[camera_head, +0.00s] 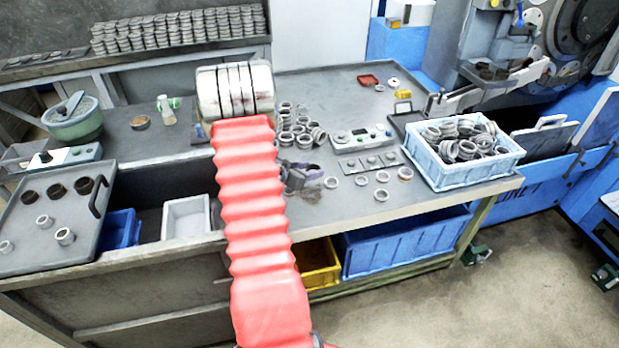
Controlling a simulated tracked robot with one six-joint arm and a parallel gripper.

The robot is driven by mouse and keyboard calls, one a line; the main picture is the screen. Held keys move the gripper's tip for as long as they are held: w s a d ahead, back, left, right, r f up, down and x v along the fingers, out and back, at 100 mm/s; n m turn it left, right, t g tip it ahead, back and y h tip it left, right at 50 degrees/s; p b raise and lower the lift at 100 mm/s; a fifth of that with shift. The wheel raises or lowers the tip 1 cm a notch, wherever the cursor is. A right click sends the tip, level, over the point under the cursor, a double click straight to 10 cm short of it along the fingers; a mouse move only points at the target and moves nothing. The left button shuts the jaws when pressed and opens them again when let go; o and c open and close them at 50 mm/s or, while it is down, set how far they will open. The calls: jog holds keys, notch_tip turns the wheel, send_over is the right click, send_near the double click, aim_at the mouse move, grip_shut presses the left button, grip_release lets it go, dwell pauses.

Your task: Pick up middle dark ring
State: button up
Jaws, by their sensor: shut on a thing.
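Three dark rings stand in a row on the grey tray at the far left. The middle dark ring (56,190) sits between the left dark ring (28,197) and the right dark ring (83,185). My gripper (312,173) is at the worktable's middle, far to the right of that tray, just beyond my red-sleeved arm. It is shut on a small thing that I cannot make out. Its fingers are small and partly dark here. A light ring (331,182) lies just right of it.
The grey tray (20,250) also holds several light rings. Several grey rings (300,130) cluster behind my gripper. A control box (361,138) and a light-blue crate (487,172) of rings stand to the right. Large metal rollers (236,90) are behind my arm.

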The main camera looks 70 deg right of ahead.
jog(key=shift+r, duration=0.4)
dwell(0.3)
